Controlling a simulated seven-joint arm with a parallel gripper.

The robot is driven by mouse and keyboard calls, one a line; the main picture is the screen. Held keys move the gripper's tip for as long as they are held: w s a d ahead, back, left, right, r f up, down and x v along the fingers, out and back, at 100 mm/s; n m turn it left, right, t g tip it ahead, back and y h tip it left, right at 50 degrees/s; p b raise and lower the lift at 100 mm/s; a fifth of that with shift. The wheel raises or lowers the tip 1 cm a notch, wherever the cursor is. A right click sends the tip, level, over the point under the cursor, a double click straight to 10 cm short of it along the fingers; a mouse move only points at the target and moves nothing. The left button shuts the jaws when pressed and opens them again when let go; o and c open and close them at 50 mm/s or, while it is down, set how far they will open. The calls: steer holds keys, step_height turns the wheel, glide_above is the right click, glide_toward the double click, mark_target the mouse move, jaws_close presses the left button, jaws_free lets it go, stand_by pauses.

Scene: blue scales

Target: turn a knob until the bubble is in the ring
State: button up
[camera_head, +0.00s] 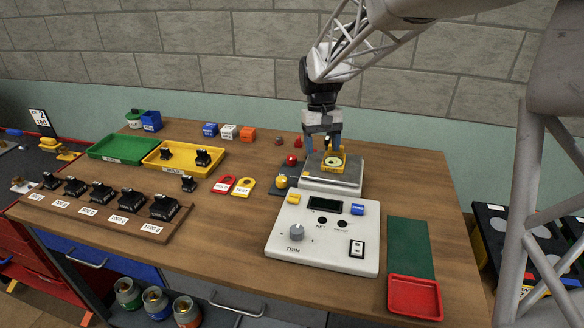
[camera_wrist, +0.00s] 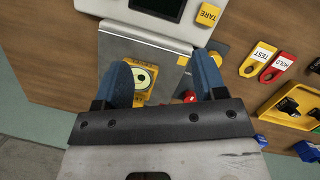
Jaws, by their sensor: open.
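The yellow bubble level (camera_head: 334,163) sits on the grey scale plate (camera_head: 318,182); in the wrist view its round vial (camera_wrist: 143,77) shows a dark ring, but the bubble's exact place is too small to tell. A red round knob (camera_head: 292,160) and a yellow round knob (camera_head: 282,181) stand left of the plate. A grey TRIM knob (camera_head: 297,232) is on the white console (camera_head: 343,254). My gripper (camera_head: 322,148) is open above the back of the plate. In the wrist view, the red knob (camera_wrist: 190,97) shows between my gripper's (camera_wrist: 163,80) blue fingers, the left one partly covering the level.
Black weights (camera_head: 102,193) stand in a wooden rack at the left, near green and yellow trays (camera_head: 183,169). Red and yellow tags (camera_head: 243,186) lie left of the console. A red tray (camera_head: 414,298) and green mat (camera_head: 410,247) lie at the right. Small cubes (camera_head: 229,131) stand behind.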

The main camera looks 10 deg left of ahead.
steer(key=n+g+h, duration=0.1)
steer(key=n, duration=0.1)
glide_toward(282, 180)
steer(key=f, duration=0.2)
steer(key=shift+r, duration=0.25)
steer(key=shift+s, duration=0.1)
steer(key=shift+x, duration=3.9)
steer(key=shift+d, duration=0.1)
steer(key=c, duration=0.9)
steer(key=shift+c, duration=0.2)
